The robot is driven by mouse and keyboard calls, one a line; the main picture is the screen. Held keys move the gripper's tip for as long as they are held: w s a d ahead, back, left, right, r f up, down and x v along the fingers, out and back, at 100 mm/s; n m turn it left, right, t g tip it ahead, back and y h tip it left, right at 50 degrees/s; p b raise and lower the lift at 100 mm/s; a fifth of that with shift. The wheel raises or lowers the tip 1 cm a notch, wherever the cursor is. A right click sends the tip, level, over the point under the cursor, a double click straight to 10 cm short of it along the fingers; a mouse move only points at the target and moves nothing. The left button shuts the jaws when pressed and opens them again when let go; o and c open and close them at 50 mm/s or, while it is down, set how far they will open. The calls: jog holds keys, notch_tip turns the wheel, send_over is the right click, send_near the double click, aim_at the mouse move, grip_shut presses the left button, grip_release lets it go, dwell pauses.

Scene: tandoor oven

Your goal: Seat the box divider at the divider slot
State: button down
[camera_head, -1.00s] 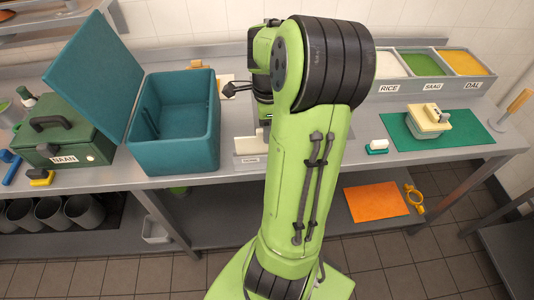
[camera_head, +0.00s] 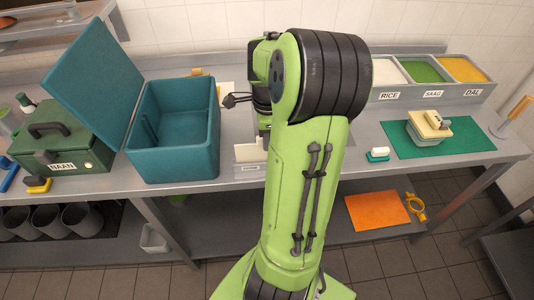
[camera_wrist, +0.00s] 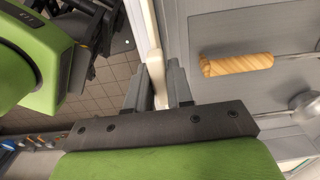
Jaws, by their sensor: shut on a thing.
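The box divider is a thin cream panel (camera_head: 249,153) standing upright in a small labelled holder on the counter, just left of my arm in the head view. In the wrist view the cream panel (camera_wrist: 154,50) runs between the fingers of my gripper (camera_wrist: 160,72), which are shut on it. My gripper is hidden behind my arm in the head view. The teal box (camera_head: 205,150) stands open and looks empty, left of the divider, with its lid (camera_head: 92,82) raised to the left.
A green NAAN box (camera_head: 62,140) stands left of the teal box. Right of my arm are a white-and-green block (camera_head: 378,154), a green mat (camera_head: 470,141) with a cream-lidded container (camera_head: 429,126), and food bins (camera_head: 424,92). A tan ridged handle (camera_wrist: 236,64) lies near my gripper.

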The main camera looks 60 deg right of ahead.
jog(key=shift+r, duration=0.1)
jog(key=shift+r+p, duration=0.95)
jog(key=c, duration=1.7)
grip_release()
grip_shut()
jog(key=shift+r+p, duration=1.75)
jog(key=shift+r, duration=0.3)
jog(key=shift+f, duration=0.1)
